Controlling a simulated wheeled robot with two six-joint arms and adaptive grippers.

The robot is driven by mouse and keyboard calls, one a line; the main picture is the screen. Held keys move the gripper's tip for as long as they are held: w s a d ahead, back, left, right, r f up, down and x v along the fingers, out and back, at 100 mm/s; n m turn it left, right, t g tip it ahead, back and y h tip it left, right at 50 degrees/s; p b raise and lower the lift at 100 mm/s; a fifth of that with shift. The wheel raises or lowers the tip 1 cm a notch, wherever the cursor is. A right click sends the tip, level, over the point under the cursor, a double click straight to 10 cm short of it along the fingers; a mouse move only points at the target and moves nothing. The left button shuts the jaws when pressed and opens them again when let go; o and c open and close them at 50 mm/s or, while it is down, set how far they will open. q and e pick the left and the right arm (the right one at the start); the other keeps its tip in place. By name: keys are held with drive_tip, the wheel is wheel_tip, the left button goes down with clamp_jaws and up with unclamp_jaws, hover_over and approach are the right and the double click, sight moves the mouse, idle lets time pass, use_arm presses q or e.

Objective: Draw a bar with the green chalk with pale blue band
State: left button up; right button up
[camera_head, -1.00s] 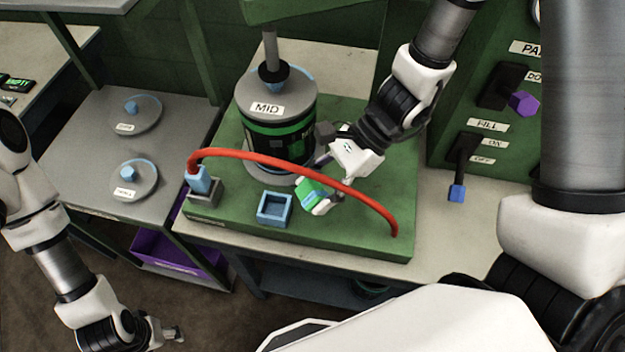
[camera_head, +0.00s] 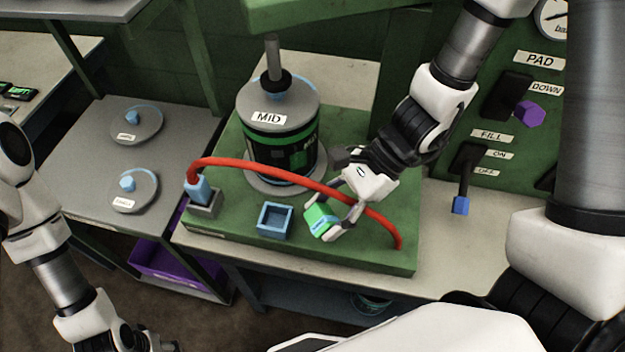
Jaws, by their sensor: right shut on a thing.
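A green block with a pale blue band (camera_head: 320,220), which fits the green chalk, is held by my right gripper (camera_head: 335,222). The gripper is shut on it, over the green base plate (camera_head: 300,250), right of a square blue socket (camera_head: 275,220). I cannot tell whether the block touches the plate. No drawn bar shows. My left arm comes in at the lower left, and its gripper (camera_head: 165,347) is mostly cut off by the bottom edge.
A red hose (camera_head: 280,173) arches from a blue connector (camera_head: 198,188) across the plate, close to my right gripper. A cylinder labelled MID (camera_head: 275,130) stands behind. A panel with levers (camera_head: 510,110) is at the right. Grey discs (camera_head: 133,190) lie on the left table.

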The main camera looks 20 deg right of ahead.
drive_tip(key=shift+w+r, duration=0.1)
drive_tip(key=shift+w, duration=0.35)
drive_tip(key=w+a+p, duration=0.1)
drive_tip(key=w+p, duration=0.2)
drive_tip(key=w, duration=0.4)
drive_tip(key=shift+w, duration=0.25)
drive_tip(key=shift+w, duration=0.25)
